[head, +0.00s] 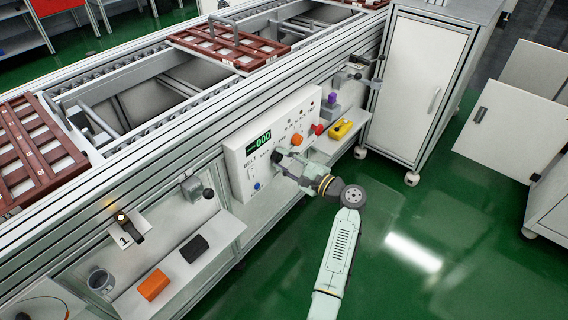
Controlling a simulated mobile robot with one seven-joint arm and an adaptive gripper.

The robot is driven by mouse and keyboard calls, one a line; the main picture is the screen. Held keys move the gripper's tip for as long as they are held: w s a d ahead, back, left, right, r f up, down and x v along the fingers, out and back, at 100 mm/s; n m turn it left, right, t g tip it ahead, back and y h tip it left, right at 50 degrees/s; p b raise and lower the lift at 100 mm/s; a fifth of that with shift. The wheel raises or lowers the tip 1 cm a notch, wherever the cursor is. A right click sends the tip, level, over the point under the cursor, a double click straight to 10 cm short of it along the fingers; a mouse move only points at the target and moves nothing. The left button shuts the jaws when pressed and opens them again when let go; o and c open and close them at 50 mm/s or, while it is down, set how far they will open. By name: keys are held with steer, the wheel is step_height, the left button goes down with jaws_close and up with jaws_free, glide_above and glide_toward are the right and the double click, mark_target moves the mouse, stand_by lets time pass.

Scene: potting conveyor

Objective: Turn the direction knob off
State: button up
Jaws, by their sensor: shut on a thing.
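The white control panel (236,158) is fixed to the side of the conveyor, with a display reading 000. My gripper (283,164) is at the panel's lower middle, its fingers closed at a small dark knob (277,156). The fingers partly hide this knob, so its pointer angle cannot be seen. The labels by the knobs are too small to read surely, so I cannot confirm which is the direction knob. An orange knob (296,140) sits to the right, a red button (319,129) farther right, and a blue button (257,186) at the lower left.
A shelf right of the panel holds a yellow device (341,128) and a purple object (331,99).

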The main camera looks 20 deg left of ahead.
stand_by(0.4)
steer(key=o, duration=1.1)
steer(key=shift+o, duration=0.2)
steer(key=v, duration=1.2)
steer(key=shift+n, duration=0.3)
